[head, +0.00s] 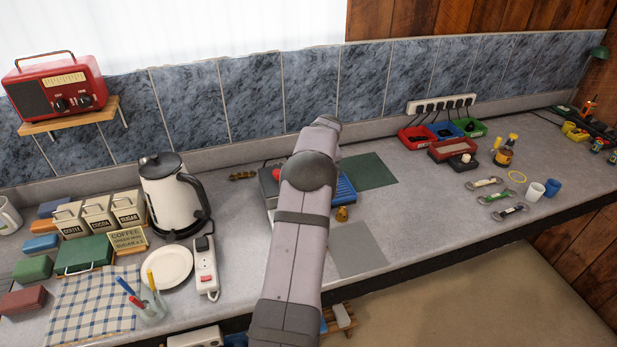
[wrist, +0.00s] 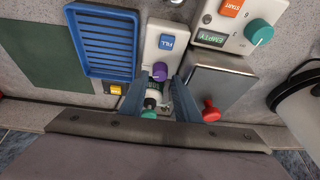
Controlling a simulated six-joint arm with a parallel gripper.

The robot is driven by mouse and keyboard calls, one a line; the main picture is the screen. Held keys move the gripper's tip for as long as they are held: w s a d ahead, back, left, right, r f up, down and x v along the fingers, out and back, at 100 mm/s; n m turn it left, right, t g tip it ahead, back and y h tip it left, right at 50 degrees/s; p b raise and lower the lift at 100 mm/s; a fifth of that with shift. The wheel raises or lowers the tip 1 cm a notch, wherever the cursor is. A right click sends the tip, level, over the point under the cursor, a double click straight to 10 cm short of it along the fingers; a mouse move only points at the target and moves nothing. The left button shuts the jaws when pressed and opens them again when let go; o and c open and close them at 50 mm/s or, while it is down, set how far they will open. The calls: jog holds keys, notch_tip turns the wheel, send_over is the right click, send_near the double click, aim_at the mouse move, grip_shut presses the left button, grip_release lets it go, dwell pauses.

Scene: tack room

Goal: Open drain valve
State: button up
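In the wrist view, my gripper (wrist: 160,80) is open, its two bluish fingers on either side of a purple knob (wrist: 160,71). I cannot tell whether they touch it. The knob is on a pale panel with a blue FILL label (wrist: 167,42). A teal knob (wrist: 148,114) and a small dark-and-white part show between the fingers. A red knob (wrist: 211,111) sits at the near end of a grey metal box (wrist: 220,85), right of the fingers. No label reading drain is legible, so I cannot tell which knob is the drain valve. In the head view my arm hides most of this device.
A white control box (wrist: 236,22) with START label, EMPTY display and teal dial stands at the wrist view's upper right. A blue ribbed tray (wrist: 104,42) lies left, beside a dark green mat (wrist: 38,50). A kettle (head: 167,195) and plate (head: 165,267) stand left of my arm.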

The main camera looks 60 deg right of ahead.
jog(key=shift+p+x, duration=0.3)
jog(key=shift+x, duration=0.7)
grip_shut()
jog(key=shift+m+h+b, duration=0.3)
jog(key=shift+m+b, duration=0.15)
jog(key=shift+m, duration=0.15)
jog(key=shift+m+g, duration=0.4)
jog(key=shift+m, duration=0.5)
